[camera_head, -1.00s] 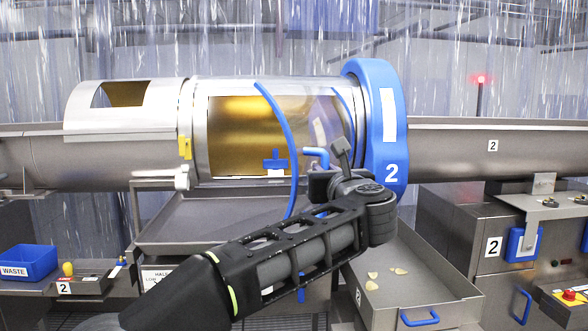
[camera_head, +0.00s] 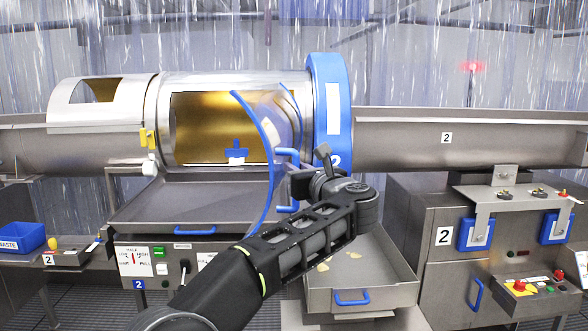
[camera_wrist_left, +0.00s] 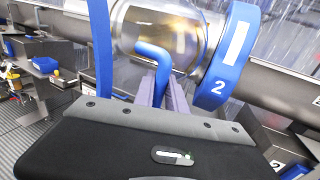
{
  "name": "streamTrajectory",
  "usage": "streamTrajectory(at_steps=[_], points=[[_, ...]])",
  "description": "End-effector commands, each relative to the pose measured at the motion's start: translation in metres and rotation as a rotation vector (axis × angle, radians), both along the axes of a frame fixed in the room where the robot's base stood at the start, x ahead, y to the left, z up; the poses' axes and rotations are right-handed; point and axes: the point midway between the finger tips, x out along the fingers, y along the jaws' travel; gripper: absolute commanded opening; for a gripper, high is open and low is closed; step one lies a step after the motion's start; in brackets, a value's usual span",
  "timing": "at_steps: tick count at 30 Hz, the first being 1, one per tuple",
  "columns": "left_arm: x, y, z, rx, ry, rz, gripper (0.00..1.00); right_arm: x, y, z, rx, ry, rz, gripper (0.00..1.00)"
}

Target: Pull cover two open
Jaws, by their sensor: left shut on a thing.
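Cover two (camera_head: 283,122) is a clear curved panel with blue edge strips, standing swung out from the drum (camera_head: 222,84). The drum's opening shows a golden inside and a blue fitting (camera_head: 237,152). The blue ring (camera_head: 331,100) marked 2 is right of the opening. My left gripper (camera_head: 291,180) is shut on the blue handle (camera_head: 287,156) of the cover; my wrist partly hides the grip. In the left wrist view the blue handle (camera_wrist_left: 152,56) runs down to the fingers (camera_wrist_left: 163,92). My right gripper is not in view.
A steel tray (camera_head: 150,205) lies below the drum. An open drawer (camera_head: 318,297) with several chips is under my arm. A blue waste bin (camera_head: 22,238) stands at the left, and a control cabinet (camera_head: 430,275) at the right.

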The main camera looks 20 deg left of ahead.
Motion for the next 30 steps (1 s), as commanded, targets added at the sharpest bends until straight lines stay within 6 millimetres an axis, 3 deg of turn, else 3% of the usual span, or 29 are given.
streamTrajectory(at_steps=[2, 3, 11, 22, 30], points=[[0.0, 0.002, 0.006, 0.003, -0.01, -0.001, 0.0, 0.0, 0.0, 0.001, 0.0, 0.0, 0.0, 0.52], [0.0, 0.002, 0.006, 0.003, -0.01, -0.001, 0.17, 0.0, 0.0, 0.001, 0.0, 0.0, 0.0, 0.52], [0.0, 0.001, 0.003, 0.002, -0.005, -0.001, 0.38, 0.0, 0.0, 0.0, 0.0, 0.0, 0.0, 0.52], [-0.005, -0.004, 0.0, 0.0, -0.004, -0.002, 0.38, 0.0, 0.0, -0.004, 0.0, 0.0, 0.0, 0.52], [-0.035, -0.03, -0.001, 0.0, -0.005, -0.005, 0.38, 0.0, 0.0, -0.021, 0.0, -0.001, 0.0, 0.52]])
